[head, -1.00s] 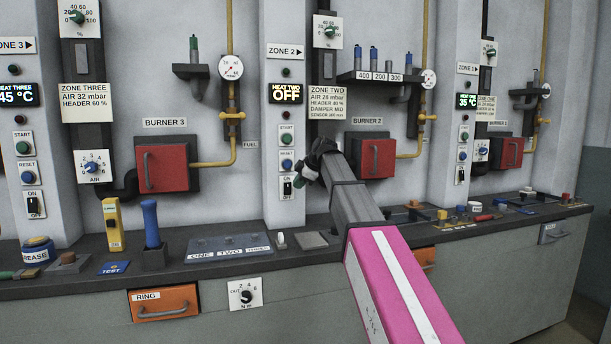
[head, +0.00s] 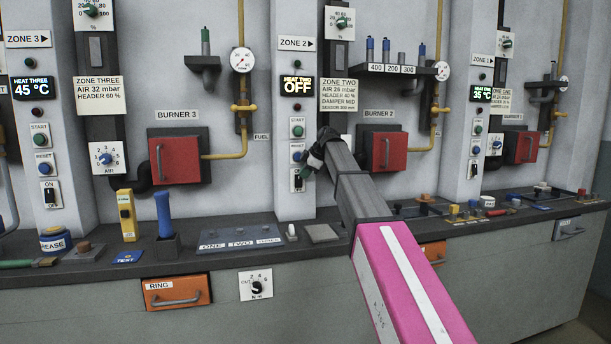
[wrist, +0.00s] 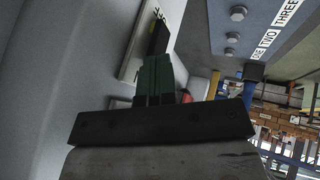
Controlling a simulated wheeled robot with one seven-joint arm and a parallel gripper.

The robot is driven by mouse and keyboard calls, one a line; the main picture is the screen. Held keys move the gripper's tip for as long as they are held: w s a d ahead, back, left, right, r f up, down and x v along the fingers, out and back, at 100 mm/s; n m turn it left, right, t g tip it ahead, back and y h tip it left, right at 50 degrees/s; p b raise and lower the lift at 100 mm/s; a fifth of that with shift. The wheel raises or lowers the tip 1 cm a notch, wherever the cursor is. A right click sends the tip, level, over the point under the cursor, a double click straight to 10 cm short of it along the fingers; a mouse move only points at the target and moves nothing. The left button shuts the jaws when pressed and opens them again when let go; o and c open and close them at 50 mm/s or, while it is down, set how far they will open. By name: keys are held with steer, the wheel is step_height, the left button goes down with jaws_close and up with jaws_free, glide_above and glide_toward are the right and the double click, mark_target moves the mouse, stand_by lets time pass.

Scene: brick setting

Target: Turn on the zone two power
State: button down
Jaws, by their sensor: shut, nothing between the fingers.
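The zone two power switch (head: 298,181) is a black rocker on a white plate, lowest on the zone two column; its setting is too small to tell. The zone two display (head: 298,87) reads HEAT TWO OFF. My gripper (head: 306,172) is at the right side of this plate, with its green fingers shut and empty, partly covering the plate's right edge. In the wrist view the shut fingers (wrist: 155,75) point at the white switch plate (wrist: 136,50) and its black rocker. I cannot tell whether they touch it.
Above the switch are a blue reset button (head: 297,156) and a green start button (head: 298,131). Below, the counter (head: 190,262) holds a one-two-three panel (head: 238,240), a blue-handled lever (head: 163,215) and a yellow device (head: 127,215). A red burner box (head: 385,152) is to the right.

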steer(key=shift+w, duration=0.15)
steer(key=shift+r, duration=0.2)
steer(key=shift+r, duration=0.65)
